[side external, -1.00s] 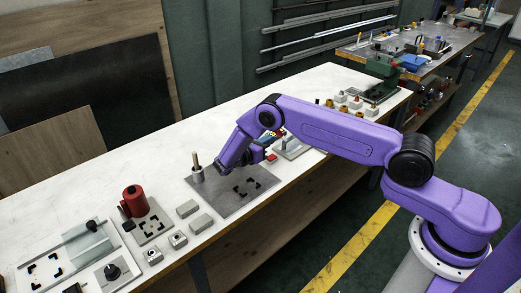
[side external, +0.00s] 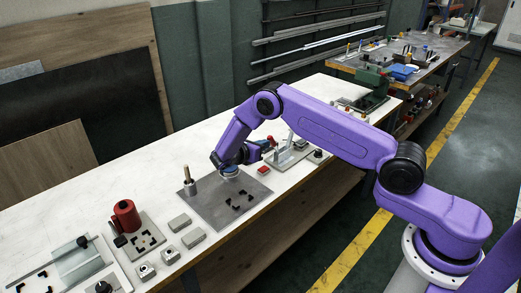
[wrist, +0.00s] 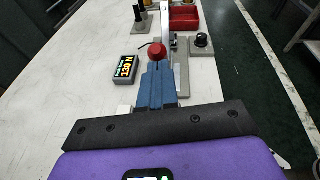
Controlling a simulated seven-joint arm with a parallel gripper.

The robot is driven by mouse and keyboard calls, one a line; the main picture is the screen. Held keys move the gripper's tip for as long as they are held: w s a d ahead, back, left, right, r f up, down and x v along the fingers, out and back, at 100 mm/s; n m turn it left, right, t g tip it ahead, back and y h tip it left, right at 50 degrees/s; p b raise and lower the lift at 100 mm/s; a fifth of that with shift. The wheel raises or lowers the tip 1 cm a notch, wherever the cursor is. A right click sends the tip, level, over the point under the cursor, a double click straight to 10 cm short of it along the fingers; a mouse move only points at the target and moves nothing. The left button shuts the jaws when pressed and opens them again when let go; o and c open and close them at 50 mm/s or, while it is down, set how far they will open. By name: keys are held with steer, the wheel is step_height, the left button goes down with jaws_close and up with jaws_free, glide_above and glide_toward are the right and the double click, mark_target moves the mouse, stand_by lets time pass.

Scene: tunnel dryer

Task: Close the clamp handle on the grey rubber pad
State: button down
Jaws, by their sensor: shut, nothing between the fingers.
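The clamp stands on a grey base (side external: 289,158) right of my gripper in the side view, with a pale bar rising from it. In the wrist view its base (wrist: 182,80) lies just right of my fingers, and a silver bar (wrist: 165,20) rises beyond a red knob (wrist: 157,52). My gripper (wrist: 155,84) has its blue fingers shut and empty. The fingertips point at the red knob and overlap it in the picture; I cannot tell whether they touch. In the side view my gripper (side external: 264,147) is beside the clamp. I cannot make out the grey rubber pad.
A small box with a lit display (wrist: 124,67) lies left of the fingers. A black knob (wrist: 202,41) and a red bin (wrist: 184,18) are on the right and beyond. A steel plate (side external: 215,210) and a wooden-handled post (side external: 188,184) lie on the near side.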

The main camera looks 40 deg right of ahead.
steer(key=d+r+y, duration=0.2)
steer(key=d+y, duration=0.1)
steer(key=d+r+y, duration=0.1)
steer(key=d+y, duration=0.1)
steer(key=shift+r, duration=0.2)
steer(key=shift+d+r+y, duration=0.2)
steer(key=shift+d+y, duration=0.3)
steer(key=shift+d, duration=0.4)
steer(key=shift+d+r+y, duration=0.15)
steer(key=shift+d+y, duration=0.35)
steer(key=shift+d, duration=0.4)
steer(key=shift+d+m, duration=0.2)
steer(key=shift+m, duration=0.1)
steer(key=a+f+v, duration=0.1)
steer(key=v, duration=1.2)
steer(key=shift+a, duration=0.5)
steer(key=shift+a, duration=0.1)
